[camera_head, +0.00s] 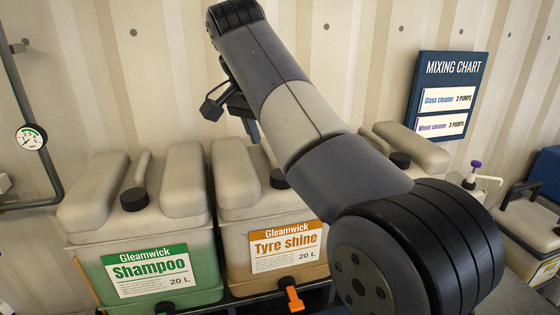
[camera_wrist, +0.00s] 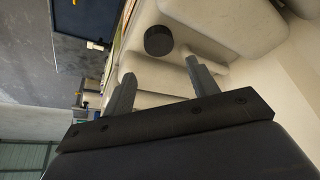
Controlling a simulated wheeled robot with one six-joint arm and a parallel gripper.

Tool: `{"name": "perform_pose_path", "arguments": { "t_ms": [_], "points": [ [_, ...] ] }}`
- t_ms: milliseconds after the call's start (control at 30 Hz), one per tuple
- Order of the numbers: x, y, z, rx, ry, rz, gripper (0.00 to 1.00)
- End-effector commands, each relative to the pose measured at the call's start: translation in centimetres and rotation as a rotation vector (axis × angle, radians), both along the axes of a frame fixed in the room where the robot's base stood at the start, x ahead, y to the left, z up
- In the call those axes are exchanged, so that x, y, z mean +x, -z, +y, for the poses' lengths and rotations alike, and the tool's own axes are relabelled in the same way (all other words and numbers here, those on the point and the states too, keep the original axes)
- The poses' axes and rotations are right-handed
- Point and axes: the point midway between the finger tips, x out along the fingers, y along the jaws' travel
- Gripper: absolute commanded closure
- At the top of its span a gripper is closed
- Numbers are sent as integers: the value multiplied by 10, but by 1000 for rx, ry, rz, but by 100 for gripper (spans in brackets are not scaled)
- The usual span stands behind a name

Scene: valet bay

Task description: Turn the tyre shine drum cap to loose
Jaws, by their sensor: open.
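The tyre shine drum (camera_head: 235,215) is a beige drum with an orange label, standing in the middle of the head view. Its black round cap (camera_head: 279,178) sits on top, partly hidden by my arm. My gripper (camera_head: 232,120) is open and empty, above and behind the drum's top, apart from the cap. In the wrist view my gripper (camera_wrist: 160,69) has its two fingers spread, and a black round cap (camera_wrist: 158,40) lies beyond the fingertips, not between them. It appears to be the tyre shine cap, but no label shows there. The cap's turn position cannot be read.
The shampoo drum (camera_head: 135,225) stands close on the left with its own black cap (camera_head: 134,199). An orange tap (camera_head: 293,299) sticks out below the tyre shine label. Another drum (camera_head: 415,150) and a pump bottle (camera_head: 472,175) stand right. The corrugated wall (camera_head: 170,60) is behind.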

Motion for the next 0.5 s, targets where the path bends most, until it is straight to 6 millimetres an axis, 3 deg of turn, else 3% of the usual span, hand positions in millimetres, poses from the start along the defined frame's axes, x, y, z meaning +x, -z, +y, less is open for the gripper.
{"name": "perform_pose_path", "arguments": {
  "t_ms": [500],
  "points": [
    [26,77,-19,-2,0,3,44]
  ]
}}
